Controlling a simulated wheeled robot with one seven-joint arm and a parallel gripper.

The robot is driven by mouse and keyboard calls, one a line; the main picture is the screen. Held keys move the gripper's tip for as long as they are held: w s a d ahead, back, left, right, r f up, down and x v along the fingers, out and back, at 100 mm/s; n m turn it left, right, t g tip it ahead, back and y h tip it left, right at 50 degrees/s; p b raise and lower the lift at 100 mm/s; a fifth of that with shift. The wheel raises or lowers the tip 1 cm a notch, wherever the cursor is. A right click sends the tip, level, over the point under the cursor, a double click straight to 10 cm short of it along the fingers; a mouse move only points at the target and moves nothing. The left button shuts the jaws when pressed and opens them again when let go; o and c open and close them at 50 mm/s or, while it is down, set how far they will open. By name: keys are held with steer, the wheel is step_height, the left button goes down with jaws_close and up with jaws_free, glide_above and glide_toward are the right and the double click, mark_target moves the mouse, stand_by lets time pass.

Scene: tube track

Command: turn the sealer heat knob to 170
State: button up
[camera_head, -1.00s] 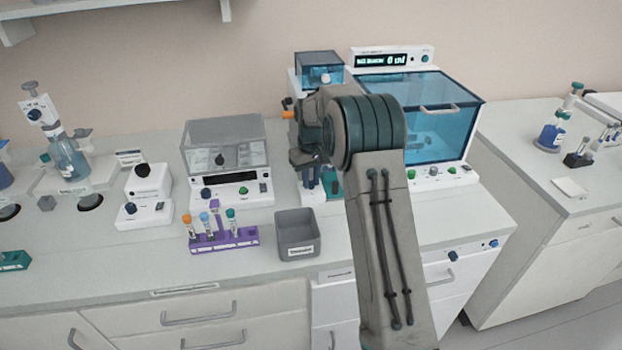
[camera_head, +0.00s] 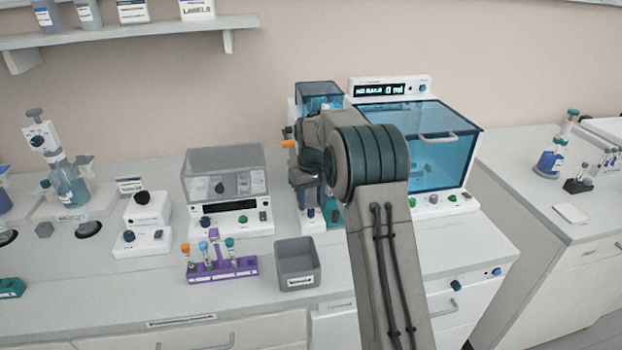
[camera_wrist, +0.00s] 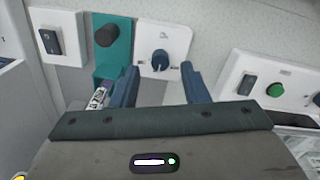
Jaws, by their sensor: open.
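The sealer (camera_head: 319,90), with a blue translucent top, stands at the back of the bench behind my arm. My arm hides much of its front in the head view. In the wrist view a dark blue knob (camera_wrist: 160,60) sits on a white panel (camera_wrist: 178,45); I take it for the heat knob. My gripper (camera_wrist: 159,70) is open, with one blue finger on each side of the knob in the picture. Gaps show between knob and fingers. The scale marks are too small to read.
A teal panel (camera_wrist: 117,55) with a dark round knob (camera_wrist: 107,34) and a rocker switch (camera_wrist: 48,41) lie left of the knob. A device with a green button (camera_wrist: 275,90) is at right. A grey bin (camera_head: 296,260) and purple tube rack (camera_head: 222,269) stand in front.

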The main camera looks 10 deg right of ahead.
mark_target(311, 210)
step_height(311, 210, up, 11)
stand_by(0.3)
steer(key=shift+r, duration=0.1)
steer(key=s+r+m+t, duration=0.1)
steer(key=s+r, duration=0.2)
steer(key=s, duration=0.6)
steer(key=s+r+t, duration=0.1)
steer(key=s+r, duration=0.1)
steer(key=s, duration=0.6)
steer(key=s+f+m, duration=0.1)
steer(key=s+f, duration=0.2)
steer(key=s, duration=0.7)
steer(key=s+f+m+t, duration=0.1)
steer(key=s+f, duration=0.3)
steer(key=s, duration=0.6)
steer(key=shift+s+f, duration=0.2)
steer(key=shift+s, duration=0.1)
